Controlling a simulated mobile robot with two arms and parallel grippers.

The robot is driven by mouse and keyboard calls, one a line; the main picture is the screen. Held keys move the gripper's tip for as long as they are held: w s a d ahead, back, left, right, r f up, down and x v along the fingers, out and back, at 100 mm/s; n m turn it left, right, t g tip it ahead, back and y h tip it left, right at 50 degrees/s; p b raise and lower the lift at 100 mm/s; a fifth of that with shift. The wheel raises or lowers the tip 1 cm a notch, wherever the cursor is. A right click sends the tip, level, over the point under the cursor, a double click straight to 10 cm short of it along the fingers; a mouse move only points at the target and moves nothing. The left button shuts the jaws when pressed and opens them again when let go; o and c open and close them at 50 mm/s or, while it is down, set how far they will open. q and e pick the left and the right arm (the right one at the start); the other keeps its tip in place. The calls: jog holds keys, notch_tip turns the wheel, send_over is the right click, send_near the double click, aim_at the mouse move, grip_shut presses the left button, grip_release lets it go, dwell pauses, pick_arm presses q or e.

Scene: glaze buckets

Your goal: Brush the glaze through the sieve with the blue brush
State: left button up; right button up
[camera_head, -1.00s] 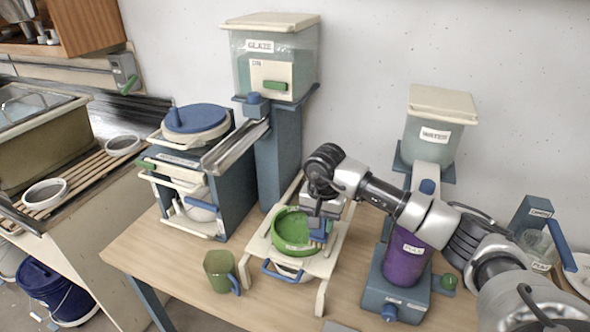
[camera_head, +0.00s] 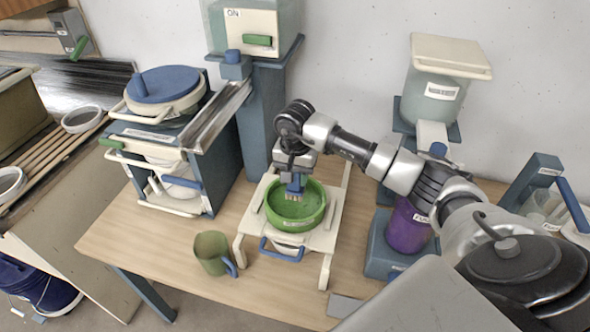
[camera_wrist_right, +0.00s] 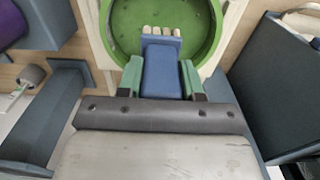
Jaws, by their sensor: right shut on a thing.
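The green sieve (camera_head: 312,212) sits in a cream stand (camera_head: 328,240) on the wooden table, with a white bowl partly visible beneath it. My right gripper (camera_head: 293,170) is shut on the blue brush (camera_head: 294,184), above the far left part of the sieve. The brush points down with its pale bristles inside the sieve; I cannot tell if they touch the mesh. In the right wrist view the brush (camera_wrist_right: 161,70) sits between green fingers, with its bristles over the green sieve (camera_wrist_right: 122,30). The left gripper is not in view.
A green mug with a blue handle (camera_head: 212,252) stands left of the stand. A blue cabinet with a round blue lid (camera_head: 166,84) is at the left. A purple container (camera_head: 407,228) and a clear water tank (camera_head: 432,100) stand at the right. The table's front left is clear.

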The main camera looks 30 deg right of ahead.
aim_at(296, 191)
notch_tip(296, 191, down, 3)
jog(key=shift+w+r+b, duration=0.1)
jog(key=shift+b, duration=0.45)
jog(key=shift+f, duration=0.35)
jog(key=shift+f+b, duration=0.35)
jog(key=shift+f, duration=0.1)
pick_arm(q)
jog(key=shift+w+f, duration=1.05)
pick_arm(e)
jog(key=shift+f, duration=0.15)
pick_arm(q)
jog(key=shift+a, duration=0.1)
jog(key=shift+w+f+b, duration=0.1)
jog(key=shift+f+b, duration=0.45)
pick_arm(e)
jog(key=shift+f, duration=0.4)
jog(key=shift+f, duration=0.1)
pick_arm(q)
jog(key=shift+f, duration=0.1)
pick_arm(e)
jog(key=shift+s, duration=0.25)
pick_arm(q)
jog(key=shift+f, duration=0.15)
pick_arm(e)
jog(key=shift+s+d+f, duration=0.15)
jog(key=shift+s+d, duration=0.95)
jog(key=shift+s, duration=0.25)
